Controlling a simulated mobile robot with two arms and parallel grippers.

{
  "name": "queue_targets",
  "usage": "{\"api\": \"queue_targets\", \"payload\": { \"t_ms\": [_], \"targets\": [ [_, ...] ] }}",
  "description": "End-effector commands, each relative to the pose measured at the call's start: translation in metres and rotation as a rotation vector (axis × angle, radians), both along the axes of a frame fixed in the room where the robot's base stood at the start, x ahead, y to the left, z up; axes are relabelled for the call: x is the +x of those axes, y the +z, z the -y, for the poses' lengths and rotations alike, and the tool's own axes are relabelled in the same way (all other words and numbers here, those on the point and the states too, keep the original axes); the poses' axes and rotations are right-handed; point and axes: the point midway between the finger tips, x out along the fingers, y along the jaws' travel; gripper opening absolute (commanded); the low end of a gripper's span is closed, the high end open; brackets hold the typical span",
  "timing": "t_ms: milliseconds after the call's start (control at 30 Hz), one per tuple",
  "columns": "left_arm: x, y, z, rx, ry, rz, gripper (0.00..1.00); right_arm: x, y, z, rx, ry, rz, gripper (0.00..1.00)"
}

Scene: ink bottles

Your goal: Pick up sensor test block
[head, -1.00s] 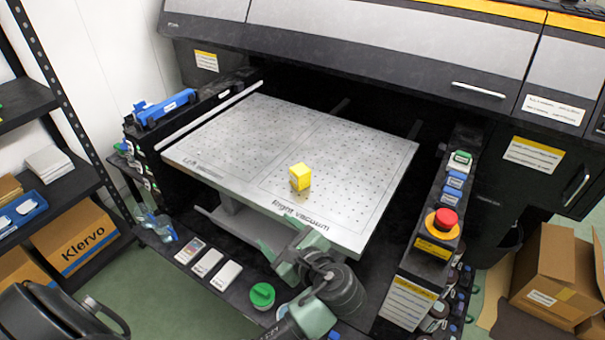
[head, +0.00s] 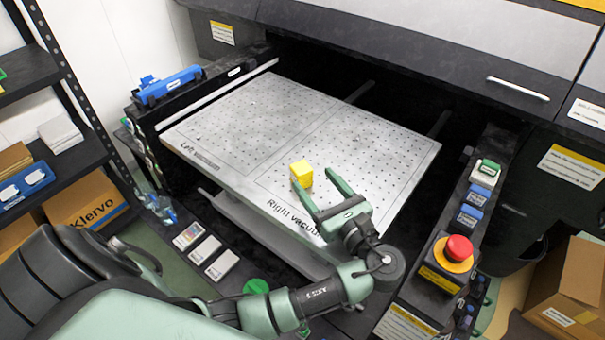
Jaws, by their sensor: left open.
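The sensor test block is a small yellow cube (head: 302,173) on the perforated metal bed, on the half marked "Right vacuum". My left gripper (head: 313,188) is open, its two green fingers pointing up the picture toward the block. One finger tip is close by the block's lower left side, the other is off to its right. I cannot tell whether either finger touches the block or how high the gripper is above the bed. The right gripper is not in view.
The flat bed (head: 250,120) is otherwise nearly clear. A side panel with a red emergency button (head: 459,248) stands to the right. The dark machine cover (head: 400,40) overhangs the far side. A blue tool (head: 168,84) lies at the left rail.

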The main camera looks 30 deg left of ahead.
Motion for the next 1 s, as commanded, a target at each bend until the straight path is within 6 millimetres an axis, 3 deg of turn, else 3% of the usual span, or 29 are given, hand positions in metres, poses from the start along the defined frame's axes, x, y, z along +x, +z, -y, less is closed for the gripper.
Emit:
{"api": "queue_targets", "payload": {
  "t_ms": [133, 367, 700, 1000],
  "targets": [
    [0.0, -0.025, 0.0, 0.0, 0.0, -0.002, 0.65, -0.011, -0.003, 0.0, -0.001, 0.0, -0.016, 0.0],
    [0.008, -0.022, -0.016, 0.0, 0.0, 0.001, 0.65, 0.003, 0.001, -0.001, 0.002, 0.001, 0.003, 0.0],
    [0.031, -0.022, -0.062, 0.0, 0.0, 0.001, 0.65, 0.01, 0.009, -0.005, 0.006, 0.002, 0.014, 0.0],
    [0.034, -0.023, -0.067, -0.003, -0.001, 0.001, 0.65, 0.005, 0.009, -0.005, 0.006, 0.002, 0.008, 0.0]
  ]
}}
